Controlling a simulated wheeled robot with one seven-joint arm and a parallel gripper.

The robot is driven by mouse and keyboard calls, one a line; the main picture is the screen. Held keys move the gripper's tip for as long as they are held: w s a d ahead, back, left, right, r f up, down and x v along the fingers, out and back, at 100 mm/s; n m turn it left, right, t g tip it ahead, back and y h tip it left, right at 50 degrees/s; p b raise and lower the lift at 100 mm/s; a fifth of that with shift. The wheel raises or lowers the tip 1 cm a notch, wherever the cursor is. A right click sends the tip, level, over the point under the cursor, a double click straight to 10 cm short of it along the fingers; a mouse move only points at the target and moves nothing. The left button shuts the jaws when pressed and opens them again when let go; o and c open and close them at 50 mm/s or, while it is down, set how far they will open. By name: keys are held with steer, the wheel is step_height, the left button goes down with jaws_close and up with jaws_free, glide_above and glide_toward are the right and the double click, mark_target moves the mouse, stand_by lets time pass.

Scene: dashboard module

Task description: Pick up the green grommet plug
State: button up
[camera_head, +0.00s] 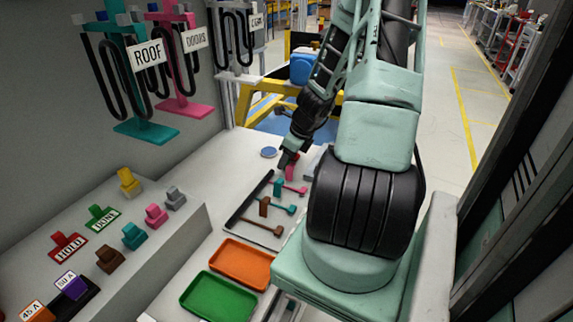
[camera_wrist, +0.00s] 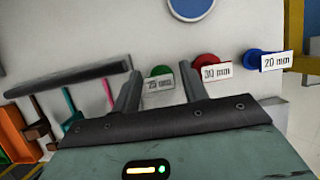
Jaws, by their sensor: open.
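The green grommet plug (camera_wrist: 161,71) shows in the wrist view behind a white "25 mm" label, which covers its lower part. It lies on the white table beyond my gripper (camera_wrist: 160,78), between the two fingers as pictured. The fingers are apart and nothing is held; the plug appears to be ahead of the fingertips, but the exact gap cannot be told. In the head view my gripper (camera_head: 286,160) is low over the far part of the table. I cannot make out the green plug there.
A red plug (camera_wrist: 205,62) labelled "30 mm" and a blue plug (camera_wrist: 254,57) labelled "20 mm" lie to the right. A blue disc (camera_head: 268,152) lies farther back. A dark bar (camera_head: 249,198) and several small tools lie nearby. Orange (camera_head: 240,264) and green (camera_head: 219,297) trays sit in front.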

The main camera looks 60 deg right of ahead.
steer(key=shift+f, duration=0.15)
steer(key=c, duration=0.8)
step_height(320, 180, up, 10)
steer(key=shift+r+p, duration=0.1)
steer(key=shift+p, duration=1)
steer(key=shift+o, duration=0.5)
steer(key=shift+w, duration=0.1)
